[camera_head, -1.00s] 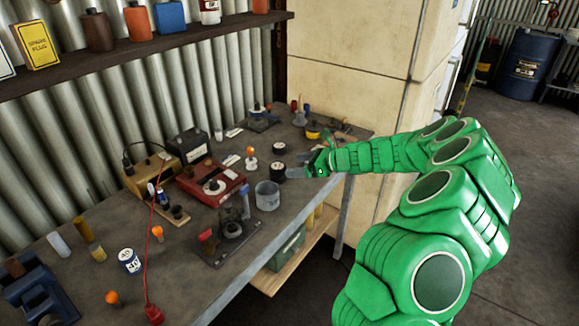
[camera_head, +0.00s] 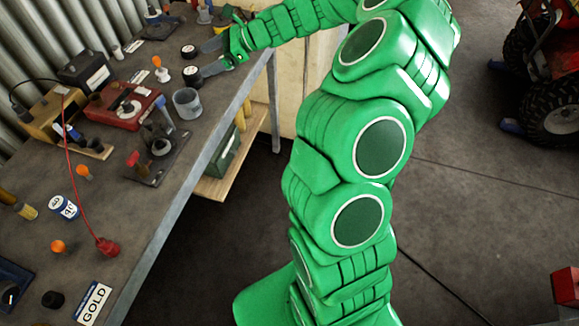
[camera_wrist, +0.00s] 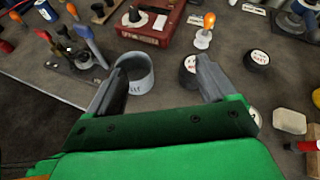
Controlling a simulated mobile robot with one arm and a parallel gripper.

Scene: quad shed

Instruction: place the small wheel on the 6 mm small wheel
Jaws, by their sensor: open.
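Two short black wheels with white-printed tops stand apart on the bench. The nearer wheel (camera_head: 193,76) also shows in the wrist view (camera_wrist: 187,70), just beyond the right finger and partly hidden by it. The farther wheel (camera_head: 188,52) also shows in the wrist view (camera_wrist: 257,63), right of that finger. The print is too small to tell which is the 6 mm one. My gripper (camera_head: 208,58) is open and empty at the bench's right edge, its fingers pointing toward the wheels. Both fingers also show in the wrist view (camera_wrist: 160,72).
A grey open can (camera_head: 187,104) stands close by the nearer wheel, beyond the left finger in the wrist view. An orange-topped white bulb (camera_head: 161,70) and a red meter box (camera_head: 122,107) stand behind. The bench front (camera_head: 165,222) has some bare room.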

